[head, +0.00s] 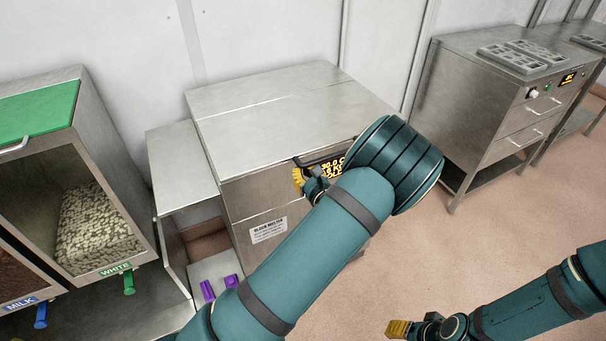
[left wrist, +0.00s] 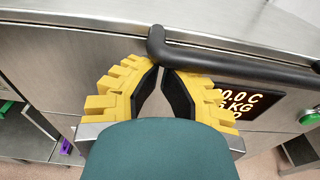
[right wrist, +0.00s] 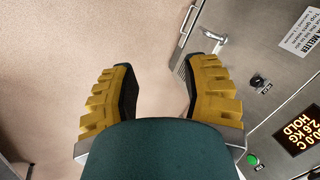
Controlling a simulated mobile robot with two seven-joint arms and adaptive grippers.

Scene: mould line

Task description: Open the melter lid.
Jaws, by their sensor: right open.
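The block melter (head: 252,226) stands in the middle of the head view. Its flat steel lid (head: 300,105) lies down level on top. A dark bar handle (left wrist: 240,64) runs across the front, large in the left wrist view. My left gripper (head: 300,178) is at this handle; in the left wrist view its yellow fingertips (left wrist: 160,66) are drawn together at the handle's left end. My left forearm hides the front's right part. My right gripper (head: 397,328) is open and empty, low at the right; its fingers (right wrist: 158,65) show wide apart in the right wrist view.
Chocolate bins with a green lid (head: 38,112) stand at the left. A low steel ledge with purple pieces (head: 208,290) lies beside the melter. A steel cabinet with moulds (head: 522,57) stands at the right. The floor (head: 440,235) between is clear.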

